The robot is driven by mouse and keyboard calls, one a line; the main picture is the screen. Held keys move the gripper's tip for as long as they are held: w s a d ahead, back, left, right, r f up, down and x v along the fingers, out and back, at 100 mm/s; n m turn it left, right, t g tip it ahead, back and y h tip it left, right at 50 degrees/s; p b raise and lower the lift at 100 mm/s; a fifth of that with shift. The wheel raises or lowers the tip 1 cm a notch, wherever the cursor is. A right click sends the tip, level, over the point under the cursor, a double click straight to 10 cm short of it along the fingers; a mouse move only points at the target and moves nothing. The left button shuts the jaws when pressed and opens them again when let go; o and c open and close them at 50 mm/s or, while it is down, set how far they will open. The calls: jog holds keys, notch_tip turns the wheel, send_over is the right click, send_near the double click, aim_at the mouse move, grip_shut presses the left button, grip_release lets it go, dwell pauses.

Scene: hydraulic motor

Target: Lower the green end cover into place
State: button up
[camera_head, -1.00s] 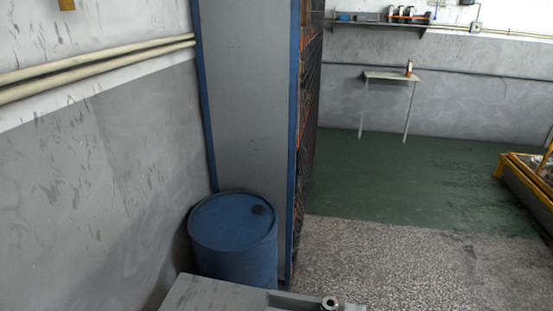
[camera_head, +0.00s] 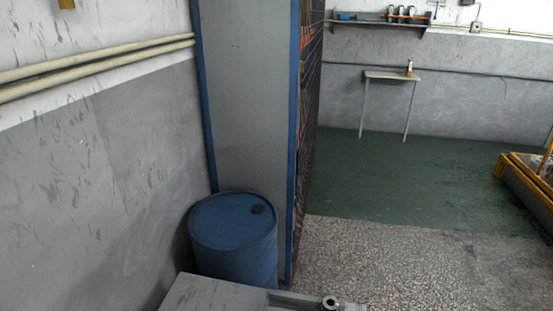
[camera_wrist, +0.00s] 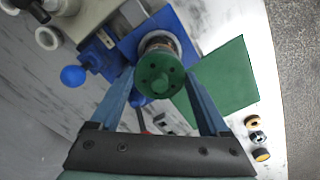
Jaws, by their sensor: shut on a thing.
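The green end cover (camera_wrist: 158,82), a round flanged part with holes around its face and a raised round boss, shows in the middle of the wrist view. My gripper (camera_wrist: 160,80) is shut on it, one finger on each side. Just behind the cover is a round, metallic-looking body (camera_wrist: 160,41), mostly hidden by it, over a blue vise-like fixture (camera_wrist: 126,47). I cannot tell whether the cover touches that body. Neither the cover nor my gripper shows in the head view.
A green mat (camera_wrist: 228,75) lies right of the fixture. Several small ring-like parts (camera_wrist: 258,137) stand near the bench's right edge. A blue ball-ended handle (camera_wrist: 73,76) sticks out at left. The head view shows a blue drum (camera_head: 234,240) behind a grey bench corner (camera_head: 215,295).

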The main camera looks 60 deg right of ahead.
jog(key=o, duration=1.6)
jog(key=shift+r, duration=0.1)
jog(key=shift+r+p, duration=2.35)
jog(key=shift+p, duration=0.2)
